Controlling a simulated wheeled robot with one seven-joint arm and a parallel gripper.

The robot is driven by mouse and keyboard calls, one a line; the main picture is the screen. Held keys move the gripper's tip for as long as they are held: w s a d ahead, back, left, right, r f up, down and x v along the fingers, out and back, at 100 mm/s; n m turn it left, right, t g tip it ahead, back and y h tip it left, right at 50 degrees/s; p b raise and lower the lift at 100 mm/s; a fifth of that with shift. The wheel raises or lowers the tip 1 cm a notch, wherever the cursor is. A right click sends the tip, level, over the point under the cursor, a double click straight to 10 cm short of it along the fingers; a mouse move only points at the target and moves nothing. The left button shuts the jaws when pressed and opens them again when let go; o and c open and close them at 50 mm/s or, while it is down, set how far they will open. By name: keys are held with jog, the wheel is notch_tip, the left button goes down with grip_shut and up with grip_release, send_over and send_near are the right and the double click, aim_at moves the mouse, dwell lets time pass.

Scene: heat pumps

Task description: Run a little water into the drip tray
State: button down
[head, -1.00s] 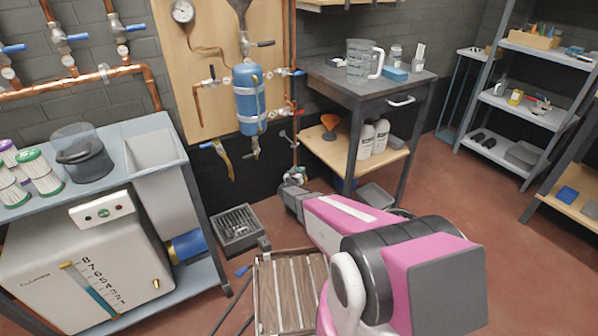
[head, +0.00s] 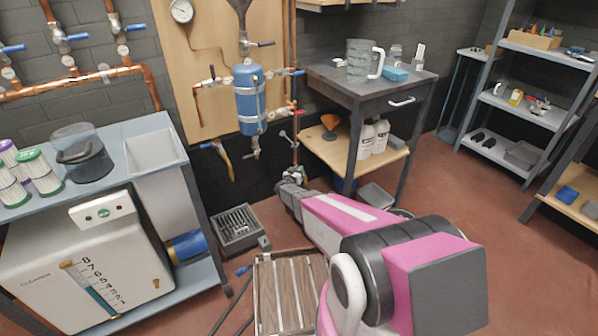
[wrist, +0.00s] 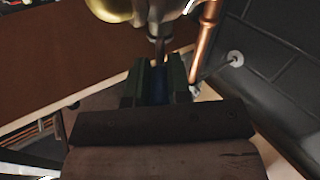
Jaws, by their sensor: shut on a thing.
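A small tap (head: 296,174) sits low on the copper pipe right of the blue tank. My gripper (head: 282,188) is at this tap, seen from behind and small in the head view. In the wrist view my gripper (wrist: 158,84) is shut on a narrow, dark bluish part, seemingly the tap's handle (wrist: 158,65), below the metal valve body (wrist: 165,12). The fingers hide most of the handle. A shallow grey tray (head: 376,197) lies on the floor right of the tap, partly behind my arm; it may be the drip tray. No water stream shows.
A grated floor box (head: 239,228) stands left of my gripper. A slatted wooden platform (head: 288,293) is in front. The workbench (head: 367,86) with a jug (head: 360,60) stands behind, right. Open floor lies to the right.

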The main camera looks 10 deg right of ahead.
jog(key=shift+w+a+m+g+h, duration=0.3)
jog(key=shift+m+g+h, duration=0.8)
jog(key=shift+g, duration=0.25)
jog(key=shift+w+a+m+g+h, duration=0.15)
jog(key=shift+w+m+g+h, duration=0.1)
jog(key=shift+m+g+h, duration=0.95)
jog(key=shift+w+a+m+g+h, duration=0.3)
jog(key=shift+m+g+h, duration=0.7)
jog(key=shift+g, duration=0.45)
jog(key=c, duration=1.1)
grip_release()
jog(key=v, duration=1)
jog(key=shift+a, duration=0.35)
